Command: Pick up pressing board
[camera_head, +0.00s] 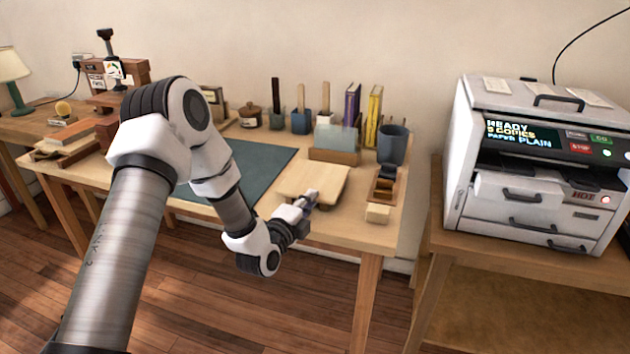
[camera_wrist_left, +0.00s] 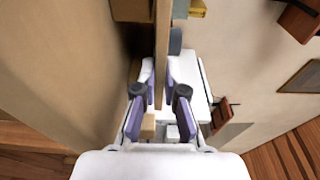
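The pressing board (camera_head: 313,180) is a flat, pale wooden board at the front right of the desk, beside the dark green mat. My left gripper (camera_head: 310,199) is at its front edge in the head view. In the left wrist view the board shows edge-on as a thin upright strip (camera_wrist_left: 161,58). The purple fingers of my left gripper (camera_wrist_left: 160,88) lie close along both of its faces, with no clear gap, and look shut on it. Whether the board is lifted off what lies beneath it is hard to tell. My right gripper is out of view.
A small pale block (camera_head: 377,213) and a dark wooden tray (camera_head: 384,186) stand close right of the board. Behind are a blue-grey cup (camera_head: 392,144) and a wooden holder (camera_head: 335,155). The green mat (camera_head: 255,170) is clear. A white copier (camera_head: 540,165) stands on a separate table.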

